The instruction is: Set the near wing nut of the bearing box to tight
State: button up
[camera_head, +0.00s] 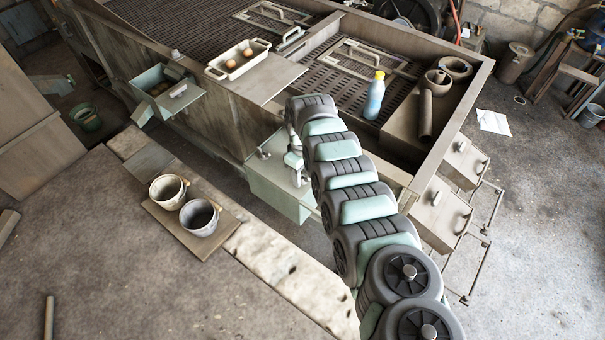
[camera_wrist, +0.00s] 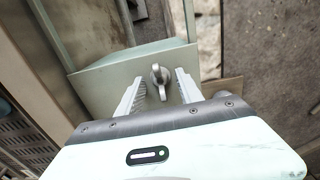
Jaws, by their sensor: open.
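The wing nut (camera_wrist: 160,76) is a small silver piece on the pale green lid of a box (camera_wrist: 100,78) in the wrist view. Its wings run roughly along the picture's vertical. My gripper (camera_wrist: 158,83) is open, with one serrated finger on each side of the nut and a visible gap to both. I cannot tell how far the fingertips are above the lid. In the head view the green box (camera_head: 274,184) hangs on the side of the large metal tank, and my arm hides the nut there.
A plank with two pots (camera_head: 199,217) lies left of the box. A white tray (camera_head: 238,60) and a blue bottle (camera_head: 375,97) stand on the tank. Bare floor lies between box and ledge.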

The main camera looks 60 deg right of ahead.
grip_shut()
dwell(0.4)
